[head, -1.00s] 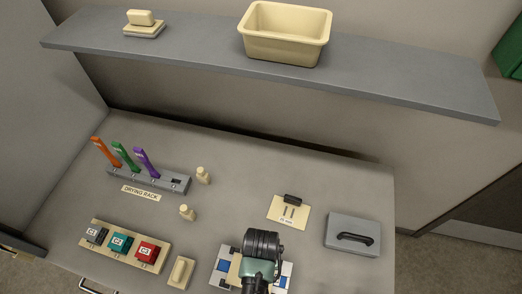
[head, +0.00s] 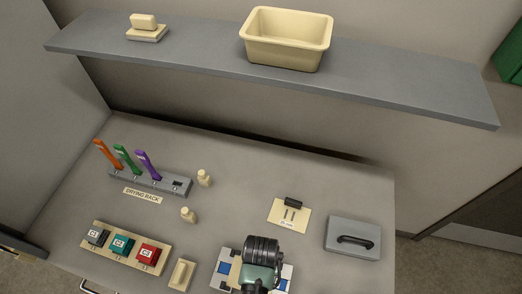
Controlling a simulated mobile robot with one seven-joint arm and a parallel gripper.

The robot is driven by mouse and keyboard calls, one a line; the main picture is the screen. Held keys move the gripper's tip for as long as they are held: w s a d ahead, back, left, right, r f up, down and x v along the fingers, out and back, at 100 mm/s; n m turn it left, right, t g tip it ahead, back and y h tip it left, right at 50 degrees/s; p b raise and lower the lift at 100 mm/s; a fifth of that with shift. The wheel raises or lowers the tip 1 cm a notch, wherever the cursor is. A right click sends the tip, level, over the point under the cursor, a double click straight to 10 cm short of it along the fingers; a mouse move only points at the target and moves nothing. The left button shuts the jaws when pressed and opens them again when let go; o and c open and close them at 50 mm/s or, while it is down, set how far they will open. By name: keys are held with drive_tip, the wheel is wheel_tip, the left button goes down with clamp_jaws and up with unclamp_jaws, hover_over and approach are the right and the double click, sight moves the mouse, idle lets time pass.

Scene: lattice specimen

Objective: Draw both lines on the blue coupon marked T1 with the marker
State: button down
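A pale board with blue patches (head: 222,268) lies at the bottom middle of the table, partly hidden under my arm. I cannot read T1 on any blue patch, so I cannot tell which is the coupon. My gripper (head: 261,262) is over this board, seen from above and behind. Its black and green wrist covers the fingers, so I cannot see whether they are open or hold anything. I cannot make out the marker.
A drying rack (head: 150,181) holds orange, green and purple upright pieces. A cream tray (head: 125,247) holds grey, teal and red labelled blocks. A grey case (head: 353,238) with a black handle stands right. A shelf (head: 200,52) with a cream bin (head: 286,40) spans the back.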

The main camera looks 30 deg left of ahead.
drive_tip(key=shift+s+d+p, duration=0.2)
drive_tip(key=shift+s+p, duration=0.5)
drive_tip(key=shift+p, duration=0.05)
idle(0.7)
wheel_tip(320, 180, up, 4)
drive_tip(key=shift+f+p, duration=0.2)
drive_tip(key=shift+p, duration=0.25)
idle(0.3)
drive_tip(key=a+n, duration=0.1)
drive_tip(key=n, duration=0.5)
drive_tip(key=a+n, duration=0.2)
drive_tip(key=n, duration=0.4)
drive_tip(key=a+r+n, duration=0.1)
drive_tip(key=a+n, duration=0.1)
drive_tip(key=n, duration=0.4)
drive_tip(key=shift+w+a, duration=0.15)
drive_tip(key=shift+w, duration=0.2)
